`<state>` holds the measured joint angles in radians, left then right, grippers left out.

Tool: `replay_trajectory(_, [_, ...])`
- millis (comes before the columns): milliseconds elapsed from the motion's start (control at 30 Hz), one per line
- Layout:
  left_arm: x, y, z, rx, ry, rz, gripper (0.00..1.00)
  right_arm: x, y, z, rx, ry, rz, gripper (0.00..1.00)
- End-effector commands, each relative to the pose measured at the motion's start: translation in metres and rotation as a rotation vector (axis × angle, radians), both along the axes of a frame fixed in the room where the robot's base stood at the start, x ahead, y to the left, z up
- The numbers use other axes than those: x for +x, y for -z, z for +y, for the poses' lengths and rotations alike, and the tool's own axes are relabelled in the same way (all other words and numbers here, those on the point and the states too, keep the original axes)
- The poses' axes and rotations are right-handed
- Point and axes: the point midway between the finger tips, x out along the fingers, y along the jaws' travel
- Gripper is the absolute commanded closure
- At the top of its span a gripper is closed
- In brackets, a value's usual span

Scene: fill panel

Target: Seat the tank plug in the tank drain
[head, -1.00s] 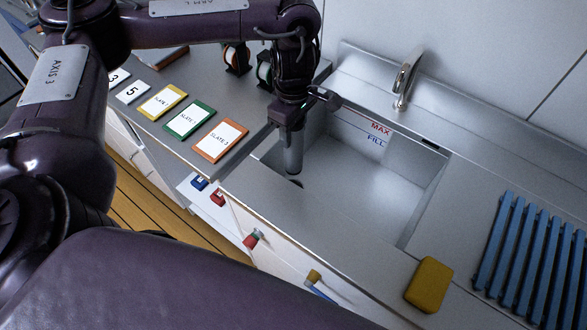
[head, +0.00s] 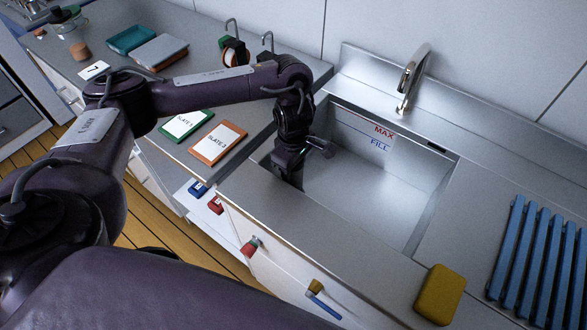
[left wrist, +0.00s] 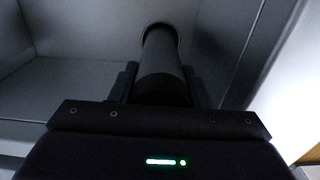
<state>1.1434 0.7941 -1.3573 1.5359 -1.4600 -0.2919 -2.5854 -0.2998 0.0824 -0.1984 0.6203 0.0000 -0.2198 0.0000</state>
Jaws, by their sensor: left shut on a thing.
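The tank (head: 385,185) is a steel sink with MAX and FILL marks on its back wall. My left gripper (head: 291,176) is down inside its left end, pointing downward. In the left wrist view, the gripper (left wrist: 160,88) is shut on the tank plug (left wrist: 161,60), a dark grey cylinder. The plug's far end meets a dark round rim, which looks like the tank drain (left wrist: 150,27), at the tank floor. I cannot tell how deep the plug sits in it. In the head view my gripper and the tank's front edge hide the plug's lower end and the drain. My right gripper is out of view.
A faucet (head: 411,75) stands behind the tank. A yellow sponge (head: 440,294) and a blue rack (head: 540,255) lie to the right. An orange-framed slate (head: 218,144) and a green-framed slate (head: 186,126) lie on the left counter. The tank's right part is clear.

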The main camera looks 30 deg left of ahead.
Motion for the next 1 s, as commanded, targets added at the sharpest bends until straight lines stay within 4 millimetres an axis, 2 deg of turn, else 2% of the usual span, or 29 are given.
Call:
replay_trajectory(233, [0.000,0.004,0.000,0.000,0.000,-0.001,1.00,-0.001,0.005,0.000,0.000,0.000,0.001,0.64])
replay_trajectory(267, [0.000,0.003,0.000,0.000,0.000,0.000,0.55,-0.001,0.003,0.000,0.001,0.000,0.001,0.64])
replay_trajectory(400, [0.000,0.003,0.000,0.000,0.000,0.001,0.37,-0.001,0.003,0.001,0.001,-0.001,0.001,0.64])
replay_trajectory(767, [0.000,-0.002,0.000,0.000,0.000,0.000,0.36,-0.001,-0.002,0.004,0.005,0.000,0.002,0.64])
replay_trajectory(867, [0.001,-0.013,0.000,0.000,0.001,-0.004,0.36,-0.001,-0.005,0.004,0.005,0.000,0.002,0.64])
replay_trajectory(1000, [0.002,-0.041,0.000,0.001,0.001,-0.006,0.36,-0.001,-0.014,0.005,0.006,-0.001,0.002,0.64])
